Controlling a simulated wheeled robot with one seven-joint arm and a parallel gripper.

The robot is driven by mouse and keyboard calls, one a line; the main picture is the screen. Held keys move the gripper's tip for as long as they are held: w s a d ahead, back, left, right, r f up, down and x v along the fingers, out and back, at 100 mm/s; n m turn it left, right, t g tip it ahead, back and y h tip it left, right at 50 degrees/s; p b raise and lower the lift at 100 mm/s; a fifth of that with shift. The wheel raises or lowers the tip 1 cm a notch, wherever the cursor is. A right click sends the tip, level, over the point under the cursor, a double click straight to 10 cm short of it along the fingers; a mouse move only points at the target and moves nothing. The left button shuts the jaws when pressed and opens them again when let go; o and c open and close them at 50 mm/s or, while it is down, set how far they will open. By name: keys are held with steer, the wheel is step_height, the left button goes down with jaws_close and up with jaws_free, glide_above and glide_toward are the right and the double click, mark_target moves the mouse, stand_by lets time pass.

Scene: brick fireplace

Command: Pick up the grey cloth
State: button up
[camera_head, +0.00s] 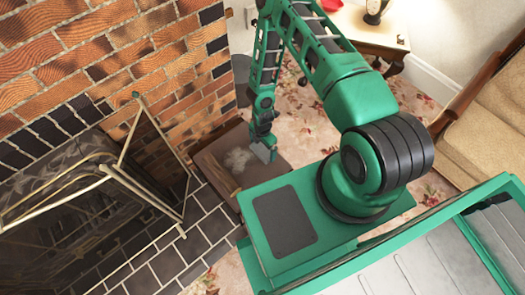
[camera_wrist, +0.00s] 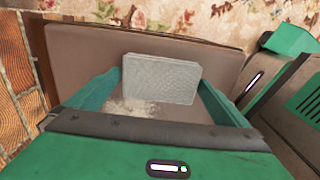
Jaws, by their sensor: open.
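The grey cloth (camera_wrist: 162,82) shows in the wrist view as a light grey, flat, roughly rectangular piece with a textured face. It lies between the two green fingers of my gripper (camera_wrist: 160,88), which stand apart on either side of it. Whether a finger touches it is not clear. In the head view my gripper (camera_head: 263,146) points down over a brown flat top (camera_head: 222,150). A small grey shape at its tip is too small to tell apart from the fingers. The same brown top fills the wrist view behind the cloth (camera_wrist: 85,45).
A pale dusty patch (camera_head: 237,158) marks the brown top. A brick wall (camera_head: 110,50) and a fireplace screen (camera_head: 150,140) stand to the left. A side table (camera_head: 365,30) and a tan sofa (camera_head: 490,110) are at the right. Patterned carpet (camera_head: 310,130) lies between.

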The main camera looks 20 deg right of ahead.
mark_target(262, 150)
steer(key=shift+f, duration=0.45)
steer(key=c, duration=0.8)
steer(key=shift+r, duration=0.1)
steer(key=shift+r, duration=0.45)
steer(key=r, duration=0.3)
steer(key=shift+a+r, duration=0.25)
steer(key=s+a+r, duration=0.1)
steer(key=a+r, duration=0.1)
steer(key=a, duration=0.1)
steer(key=s+a+r, duration=0.1)
steer(key=a+r, duration=0.1)
steer(key=a, duration=0.2)
steer(key=s+a+r, duration=0.1)
steer(key=a+r, duration=0.1)
steer(key=a, duration=0.1)
steer(key=shift+s+a+r, duration=0.1)
steer(key=shift+a+r, duration=0.15)
steer(key=shift+a, duration=0.15)
